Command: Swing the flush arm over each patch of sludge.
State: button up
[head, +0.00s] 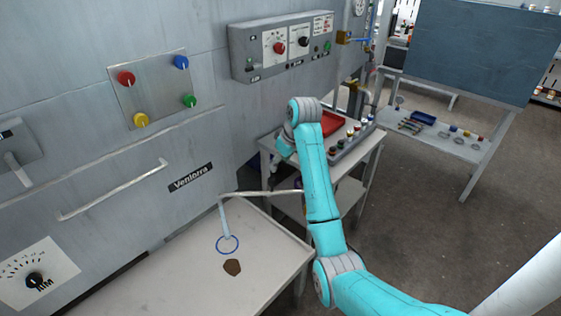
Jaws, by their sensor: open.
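The flush arm (259,193) is a thin pale pipe over the light worktop. It runs left from behind my arm and bends down at its left end. A blue ring (227,244) shows at the lower end of its downward part. A brown patch of sludge (232,267) lies on the worktop just below the ring in the picture, outside it. My gripper (273,165) is at the end of my turquoise arm, above and right of the flush arm's bend in the picture. It is open, small and partly hidden, and apart from the sludge.
The worktop (180,270) is otherwise bare. A grey wall with colored knobs (153,90) and a control box (283,48) stands behind. A side table holds a red tray (325,123) and several small bottles. A blue board (480,50) stands at right.

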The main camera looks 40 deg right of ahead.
aim_at(267, 192)
jog(key=i+j, duration=0.45)
jog(key=j, duration=0.3)
jog(key=i+j, duration=0.25)
jog(key=j, duration=0.1)
